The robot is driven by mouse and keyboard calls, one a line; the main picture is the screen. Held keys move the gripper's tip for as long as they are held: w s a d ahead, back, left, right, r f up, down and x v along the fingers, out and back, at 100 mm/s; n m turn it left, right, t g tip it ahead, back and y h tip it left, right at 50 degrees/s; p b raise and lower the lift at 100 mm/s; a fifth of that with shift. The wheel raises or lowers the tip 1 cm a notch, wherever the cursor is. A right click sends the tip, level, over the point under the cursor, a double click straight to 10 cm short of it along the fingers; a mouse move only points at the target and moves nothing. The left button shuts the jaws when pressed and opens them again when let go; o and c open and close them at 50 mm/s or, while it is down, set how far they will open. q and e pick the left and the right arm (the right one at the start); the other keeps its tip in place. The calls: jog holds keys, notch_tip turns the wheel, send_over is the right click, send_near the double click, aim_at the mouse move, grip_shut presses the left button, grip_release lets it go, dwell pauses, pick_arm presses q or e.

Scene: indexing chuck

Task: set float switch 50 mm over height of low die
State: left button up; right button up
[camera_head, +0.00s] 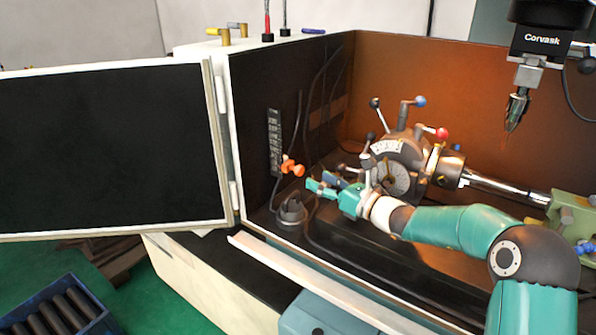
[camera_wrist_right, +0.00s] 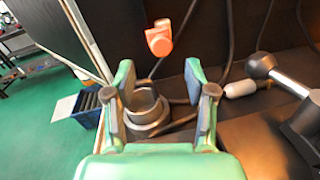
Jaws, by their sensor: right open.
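An orange clamp-like part (camera_head: 291,168), which looks like the float switch, sits in front of a dark marked scale strip (camera_head: 274,140) on the inner left wall. In the right wrist view the orange part (camera_wrist_right: 160,38) shows just beyond the fingertips, between them in line. My right gripper (camera_head: 321,183) is open and empty, a little right of and below the orange part, apart from it. The open fingers (camera_wrist_right: 160,75) also show in the wrist view. I cannot tell which thing is the low die. My left gripper is not in view.
A dark round cup (camera_head: 291,211) stands on the enclosure floor below my right gripper. The indexing chuck (camera_head: 395,168) with levers stands right of the gripper. A spindle head (camera_head: 540,45) hangs at upper right. The open door (camera_head: 110,150) is at left. Loose cables run along the wall.

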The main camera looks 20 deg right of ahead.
aim_at(302, 171)
jog(key=p+x, duration=0.1)
jog(key=x, duration=0.7)
jog(key=shift+d, duration=0.1)
grip_shut()
